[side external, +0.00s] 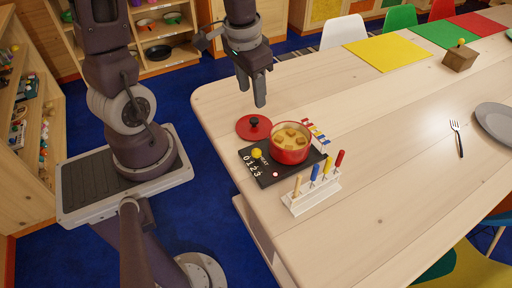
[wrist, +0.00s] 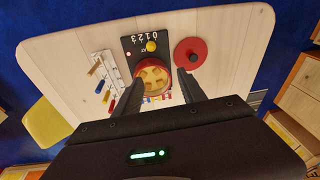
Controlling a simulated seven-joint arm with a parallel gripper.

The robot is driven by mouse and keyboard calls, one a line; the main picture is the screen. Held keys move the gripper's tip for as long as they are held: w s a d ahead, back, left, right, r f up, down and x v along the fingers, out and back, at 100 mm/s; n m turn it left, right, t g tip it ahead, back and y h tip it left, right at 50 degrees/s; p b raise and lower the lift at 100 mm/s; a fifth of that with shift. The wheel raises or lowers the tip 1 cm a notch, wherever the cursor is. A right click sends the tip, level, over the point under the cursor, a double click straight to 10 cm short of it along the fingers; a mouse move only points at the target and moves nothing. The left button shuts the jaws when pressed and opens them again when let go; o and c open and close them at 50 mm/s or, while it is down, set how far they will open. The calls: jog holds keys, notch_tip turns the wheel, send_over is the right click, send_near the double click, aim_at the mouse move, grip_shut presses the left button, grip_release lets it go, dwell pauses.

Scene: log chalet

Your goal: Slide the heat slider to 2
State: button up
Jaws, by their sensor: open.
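The heat slider's yellow knob (side external: 257,153) sits on a black stove board (side external: 262,178), at the 0 end of a row of white numbers 0 to 3. It also shows in the wrist view (wrist: 151,46), clear of both fingers. My gripper (side external: 253,98) is open and empty, above the table, behind and higher than the board in the side view. In the wrist view its fingers (wrist: 159,75) point toward the board, with the pot showing between them. A small red-and-white dot is on the board near the 3 end.
A red pot (side external: 289,154) with food stands on the board beside the slider. A red lid (side external: 254,127) lies close by on the table. A white rack (side external: 312,197) with colored pegs stands in front.

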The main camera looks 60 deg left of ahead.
jog(key=g+h, duration=0.1)
jog(key=h, duration=0.1)
send_near(256, 149)
jog(key=shift+n+h, duration=0.6)
jog(key=f, duration=0.9)
jog(key=shift+w+d+f, duration=0.25)
jog(key=shift+d+f, duration=0.05)
jog(key=shift+d, duration=0.1)
grip_shut()
